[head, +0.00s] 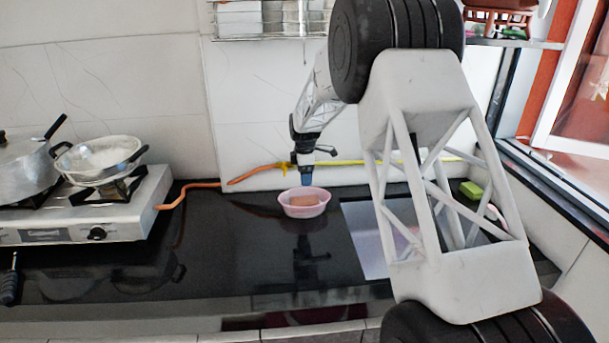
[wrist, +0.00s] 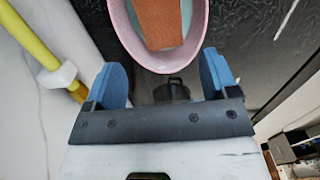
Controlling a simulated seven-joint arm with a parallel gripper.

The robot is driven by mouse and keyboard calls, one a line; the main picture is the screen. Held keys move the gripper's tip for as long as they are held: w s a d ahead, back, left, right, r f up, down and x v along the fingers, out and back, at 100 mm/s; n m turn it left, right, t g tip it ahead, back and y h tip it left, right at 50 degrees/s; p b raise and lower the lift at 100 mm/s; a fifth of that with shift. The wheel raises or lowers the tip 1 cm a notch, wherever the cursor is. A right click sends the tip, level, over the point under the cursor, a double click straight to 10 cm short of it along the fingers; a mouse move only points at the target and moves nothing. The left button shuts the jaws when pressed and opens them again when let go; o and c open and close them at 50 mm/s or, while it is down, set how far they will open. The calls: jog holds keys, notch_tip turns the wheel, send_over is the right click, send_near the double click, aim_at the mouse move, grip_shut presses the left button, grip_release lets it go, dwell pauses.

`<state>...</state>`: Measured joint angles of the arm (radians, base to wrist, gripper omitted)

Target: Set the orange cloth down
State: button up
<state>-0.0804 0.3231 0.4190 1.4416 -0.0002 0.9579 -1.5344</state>
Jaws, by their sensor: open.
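The orange cloth (head: 304,200) lies inside a pink bowl (head: 303,211) on the black counter. It also shows in the wrist view (wrist: 160,24), flat and brownish-orange, with part of it cut off by the top edge. My gripper (head: 306,181) is just above the bowl, at its far side in the head view. In the wrist view its two blue fingers (wrist: 161,62) stand apart, near the bowl's rim, with nothing between them. The cloth is clear of both fingers.
A yellow and orange hose (head: 250,176) runs along the wall behind the bowl. A gas stove (head: 110,215) with a pan (head: 100,160) stands at left. A sink (head: 375,240) lies to the right, partly hidden by my arm. The counter left of the bowl is clear.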

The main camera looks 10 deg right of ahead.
dwell(0.3)
jog(key=s+d+r+m, duration=0.25)
jog(key=s+r, duration=0.35)
jog(key=s, duration=0.3)
jog(key=s+d+r+m+t, duration=0.1)
jog(key=s+r+m, duration=0.3)
jog(key=s+r, duration=0.4)
jog(key=s+d+r+m, duration=0.25)
jog(key=s+r, duration=0.25)
jog(key=s, duration=0.6)
jog(key=s+d+f+m+t, duration=0.1)
jog(key=s+m, duration=0.8)
jog(key=s, duration=2.4)
jog(key=shift+d+f+m+t, duration=0.25)
jog(key=shift+d+m+t, duration=0.05)
jog(key=shift+d+m, duration=0.1)
jog(key=shift+s, duration=0.1)
